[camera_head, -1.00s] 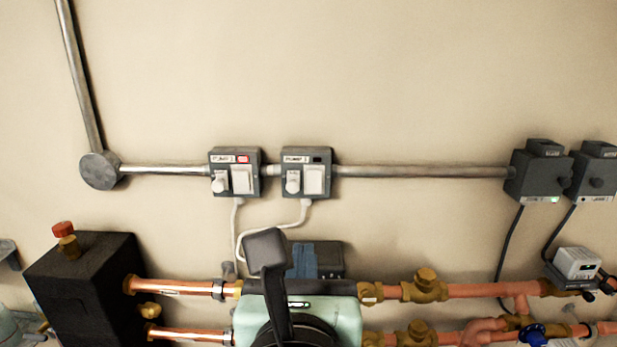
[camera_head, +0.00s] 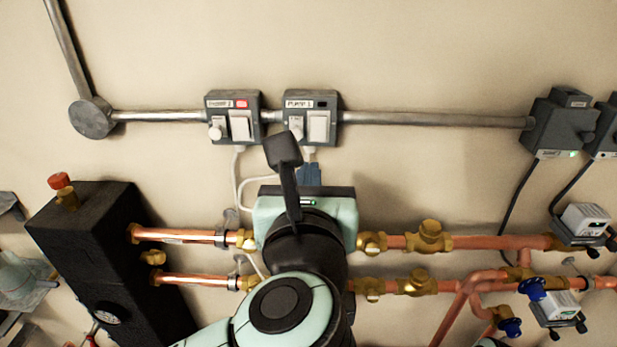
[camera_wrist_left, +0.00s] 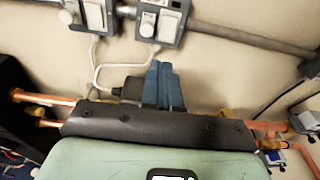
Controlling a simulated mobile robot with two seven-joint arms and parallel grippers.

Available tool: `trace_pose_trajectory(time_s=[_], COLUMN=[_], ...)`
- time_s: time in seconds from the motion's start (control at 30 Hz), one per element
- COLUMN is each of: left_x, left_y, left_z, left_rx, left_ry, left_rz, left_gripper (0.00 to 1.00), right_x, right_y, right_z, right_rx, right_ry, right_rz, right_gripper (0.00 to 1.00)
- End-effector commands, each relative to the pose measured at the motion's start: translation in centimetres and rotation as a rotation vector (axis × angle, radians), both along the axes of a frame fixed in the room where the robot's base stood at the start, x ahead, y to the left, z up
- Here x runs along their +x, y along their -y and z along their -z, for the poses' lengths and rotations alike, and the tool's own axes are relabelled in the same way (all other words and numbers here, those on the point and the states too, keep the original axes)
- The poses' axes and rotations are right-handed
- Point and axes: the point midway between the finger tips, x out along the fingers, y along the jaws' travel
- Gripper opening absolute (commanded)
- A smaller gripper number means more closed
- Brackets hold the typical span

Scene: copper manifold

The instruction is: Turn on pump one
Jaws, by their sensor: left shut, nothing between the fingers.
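Two grey switch boxes sit side by side on the wall conduit in the head view. The right box (camera_head: 311,118) has a label that reads like "PUMP 1", a white rocker switch (camera_head: 319,127), a knob (camera_head: 296,127) and a dark indicator. The left box (camera_head: 233,118) has a lit red indicator. My left gripper (camera_head: 309,172), with blue fingers, is shut and empty just below the right box. In the left wrist view the blue fingers (camera_wrist_left: 160,85) are together, below the right box (camera_wrist_left: 162,20). My right gripper is not in view.
A white cable (camera_head: 241,185) hangs from the left box. A black box (camera_head: 95,250) with a red-capped fitting stands at left. More grey boxes (camera_head: 560,125) are at right. The wall above is clear.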

Motion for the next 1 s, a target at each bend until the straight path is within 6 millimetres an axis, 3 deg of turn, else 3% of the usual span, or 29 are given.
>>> trace_pose_trajectory(time_s=[0.2,0.4,0.6,1.0], left_x=[4.9,8.2,9.6,9.9], left_y=[-0.1,0.0,0.0,0.0], left_z=[0.3,0.7,1.0,1.3], left_rx=[0.0,0.0,0.0,-0.001], left_ry=[-0.001,0.0,0.001,0.0], left_rz=[-0.003,-0.001,0.0,0.0], left_gripper=[0.0,0.0,0.0,0.0], right_x=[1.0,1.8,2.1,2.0], right_y=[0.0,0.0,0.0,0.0], right_z=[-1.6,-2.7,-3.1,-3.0], right_rx=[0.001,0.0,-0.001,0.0], right_ry=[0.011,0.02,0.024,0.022], right_rz=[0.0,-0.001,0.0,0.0], right_gripper=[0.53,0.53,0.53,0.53])
